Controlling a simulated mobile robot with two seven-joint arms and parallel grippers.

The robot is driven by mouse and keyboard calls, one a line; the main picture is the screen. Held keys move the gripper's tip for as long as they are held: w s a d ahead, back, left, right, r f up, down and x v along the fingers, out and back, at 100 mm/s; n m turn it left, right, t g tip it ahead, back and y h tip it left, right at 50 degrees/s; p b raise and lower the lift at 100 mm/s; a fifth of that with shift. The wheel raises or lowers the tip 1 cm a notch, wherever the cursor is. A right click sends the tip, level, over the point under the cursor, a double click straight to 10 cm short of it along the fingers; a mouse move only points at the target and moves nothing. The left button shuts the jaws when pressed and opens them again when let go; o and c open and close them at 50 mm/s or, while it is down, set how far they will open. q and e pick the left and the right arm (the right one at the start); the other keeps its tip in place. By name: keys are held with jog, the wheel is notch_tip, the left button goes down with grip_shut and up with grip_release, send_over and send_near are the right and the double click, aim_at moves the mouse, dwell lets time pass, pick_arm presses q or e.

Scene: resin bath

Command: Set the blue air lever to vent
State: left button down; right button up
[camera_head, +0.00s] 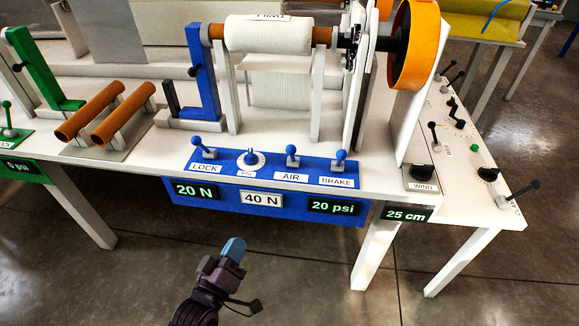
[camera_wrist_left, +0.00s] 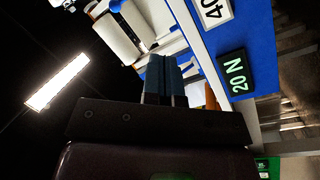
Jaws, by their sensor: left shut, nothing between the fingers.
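The blue air lever (camera_head: 291,156) has a round knob and stands above the AIR label on the blue panel (camera_head: 262,170) at the table's front edge. Which setting it points to is too small to tell. My left gripper (camera_head: 234,247) is shut and empty, in front of and below the panel, apart from the lever. Its blue fingertips also show together in the left wrist view (camera_wrist_left: 161,75), where the air lever cannot be made out. My right gripper is not in view.
Beside the air lever are the blue LOCK lever (camera_head: 199,147), the PSI dial (camera_head: 250,158) and the BRAKE lever (camera_head: 340,161). Displays below read 20 N, 40 N and 20 psi. A white roll (camera_head: 268,34) and orange wheel (camera_head: 414,45) stand behind. The floor in front is clear.

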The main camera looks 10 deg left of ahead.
pick_arm(q)
jog(key=w+d+n+t+h+b, duration=0.1)
jog(key=w+d+n+t+b, duration=0.4)
jog(key=w+n, duration=0.3)
jog(key=shift+w+d+r, duration=0.15)
jog(key=shift+w+d, duration=0.05)
jog(key=shift+d, duration=0.2)
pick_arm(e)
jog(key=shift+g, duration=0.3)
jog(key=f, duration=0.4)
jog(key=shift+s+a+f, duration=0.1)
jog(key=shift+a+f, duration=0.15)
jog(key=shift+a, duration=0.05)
pick_arm(q)
jog(key=x, duration=1.4)
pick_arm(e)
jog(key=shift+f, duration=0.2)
